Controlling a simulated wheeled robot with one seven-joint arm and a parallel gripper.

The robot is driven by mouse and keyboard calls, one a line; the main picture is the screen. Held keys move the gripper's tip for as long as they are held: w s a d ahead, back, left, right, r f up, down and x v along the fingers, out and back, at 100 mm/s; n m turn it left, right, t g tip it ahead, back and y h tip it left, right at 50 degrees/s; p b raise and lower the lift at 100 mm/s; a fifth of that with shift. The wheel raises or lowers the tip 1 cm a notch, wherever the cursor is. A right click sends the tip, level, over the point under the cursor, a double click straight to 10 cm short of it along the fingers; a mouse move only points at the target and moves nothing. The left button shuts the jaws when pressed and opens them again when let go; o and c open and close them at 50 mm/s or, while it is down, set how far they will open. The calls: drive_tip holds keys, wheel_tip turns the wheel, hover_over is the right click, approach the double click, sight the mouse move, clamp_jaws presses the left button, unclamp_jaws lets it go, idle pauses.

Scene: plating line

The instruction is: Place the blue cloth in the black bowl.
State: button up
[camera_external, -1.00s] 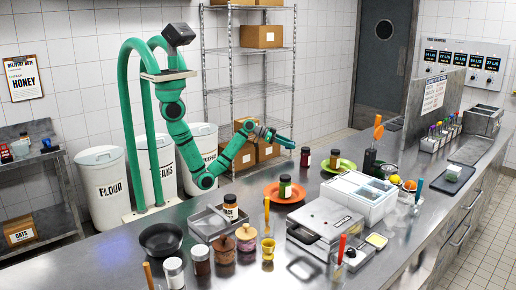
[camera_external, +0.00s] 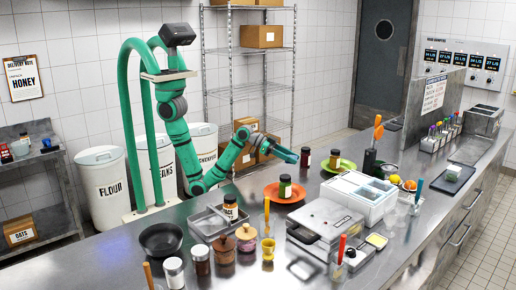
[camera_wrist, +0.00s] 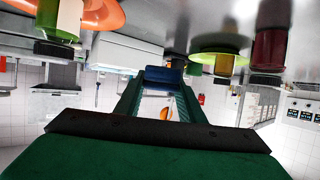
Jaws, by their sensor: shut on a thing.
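My gripper (camera_external: 293,157) is stretched out over the back of the counter, left of a dark jar. In the wrist view my gripper (camera_wrist: 163,80) is shut on a small dark blue bundle, the blue cloth (camera_wrist: 162,75), held between the fingertips. The cloth is too small to make out in the external view. The black bowl (camera_external: 161,240) stands at the counter's left end, well away from my gripper, left of a metal tray. No contents are visible in it.
An orange plate (camera_external: 272,194) with a jar (camera_external: 285,187) and a green plate (camera_external: 346,166) lie near my gripper, with a dark red jar (camera_external: 306,158) between. A metal tray (camera_external: 203,224) with a spice jar, and several jars in front, stand beside the bowl.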

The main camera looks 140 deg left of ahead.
drive_tip(key=w+d+r+m+t+h, duration=0.15)
drive_tip(key=w+d, duration=0.25)
drive_tip(key=d, duration=0.5)
drive_tip(key=w+d+r+m+h, duration=0.1)
drive_tip(key=w+d+m+h, duration=0.2)
drive_tip(key=d, duration=0.5)
drive_tip(key=m+g+h, duration=0.4)
drive_tip(key=m+h, duration=0.7)
drive_tip(key=h, duration=0.1)
hover_over(171, 245)
wheel_tip(171, 245, down, 3)
drive_tip(key=shift+t, duration=0.25)
drive_tip(key=shift+d+f, duration=0.15)
drive_tip(key=shift+f, duration=2.25)
drive_tip(key=shift+f, duration=0.35)
drive_tip(key=shift+f, duration=0.3)
drive_tip(key=o, duration=1)
